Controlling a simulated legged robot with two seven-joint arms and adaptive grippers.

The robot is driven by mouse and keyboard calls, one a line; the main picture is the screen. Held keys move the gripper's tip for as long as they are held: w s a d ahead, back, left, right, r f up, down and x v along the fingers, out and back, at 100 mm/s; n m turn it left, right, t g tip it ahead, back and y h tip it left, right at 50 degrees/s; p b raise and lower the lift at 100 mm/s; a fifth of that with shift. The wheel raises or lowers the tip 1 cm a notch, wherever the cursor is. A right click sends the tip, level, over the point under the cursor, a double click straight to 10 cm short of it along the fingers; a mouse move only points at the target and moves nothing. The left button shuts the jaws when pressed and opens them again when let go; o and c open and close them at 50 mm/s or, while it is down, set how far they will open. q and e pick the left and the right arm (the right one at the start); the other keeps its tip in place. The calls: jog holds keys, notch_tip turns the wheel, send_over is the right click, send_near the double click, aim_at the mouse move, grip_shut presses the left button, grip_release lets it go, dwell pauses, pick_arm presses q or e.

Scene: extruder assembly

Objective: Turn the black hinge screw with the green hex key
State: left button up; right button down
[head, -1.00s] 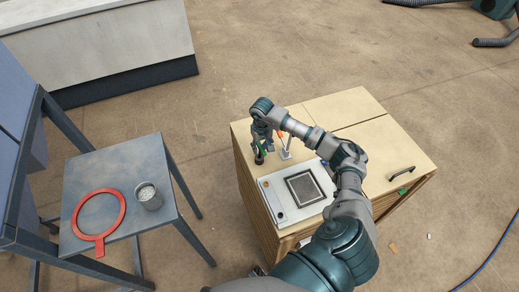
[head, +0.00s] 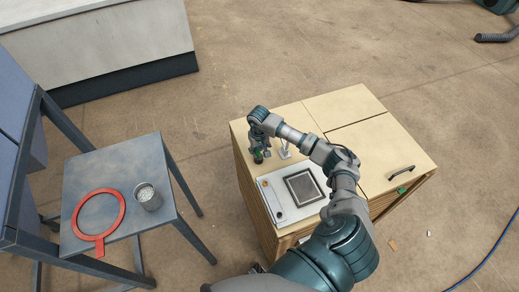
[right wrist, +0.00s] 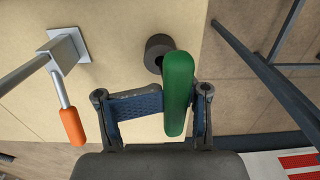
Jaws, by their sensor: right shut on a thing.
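My right gripper (head: 261,150) is above the far left corner of the wooden cabinet top. In the right wrist view the gripper (right wrist: 168,108) is shut on the green hex key (right wrist: 178,95), with a blue pad on each side of it. The key's far end overlaps the lower right edge of the black hinge screw (right wrist: 158,48), a short dark cylinder on the tan top. I cannot tell whether the key's tip sits in the screw. In the head view the black screw (head: 258,160) is small, just below the gripper. My left gripper is not in view.
A metal post with an orange-tipped lever (right wrist: 71,125) stands left of the screw in the wrist view. A white panel with a dark framed square (head: 268,183) lies on the cabinet (head: 350,108).

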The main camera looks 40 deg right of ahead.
jog(key=shift+a+r, duration=0.1)
jog(key=shift+w+r, duration=0.15)
jog(key=shift+r, duration=0.4)
notch_tip(320, 180, up, 3)
jog(key=shift+f+b, duration=0.2)
jog(key=shift+b, duration=0.45)
jog(key=s+b, duration=0.1)
jog(key=s, duration=0.3)
jog(key=s+d+b, duration=0.1)
jog(key=s, duration=0.4)
jog(key=s+d+r, duration=0.1)
jog(key=s, duration=0.4)
jog(key=shift+s+b, duration=0.1)
jog(key=shift+b, duration=0.3)
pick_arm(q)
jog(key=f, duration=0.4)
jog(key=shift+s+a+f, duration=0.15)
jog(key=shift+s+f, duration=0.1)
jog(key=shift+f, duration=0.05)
pick_arm(e)
jog(key=shift+s+a+r, duration=0.1)
jog(key=shift+s+r, duration=0.1)
jog(key=shift+s, duration=0.8)
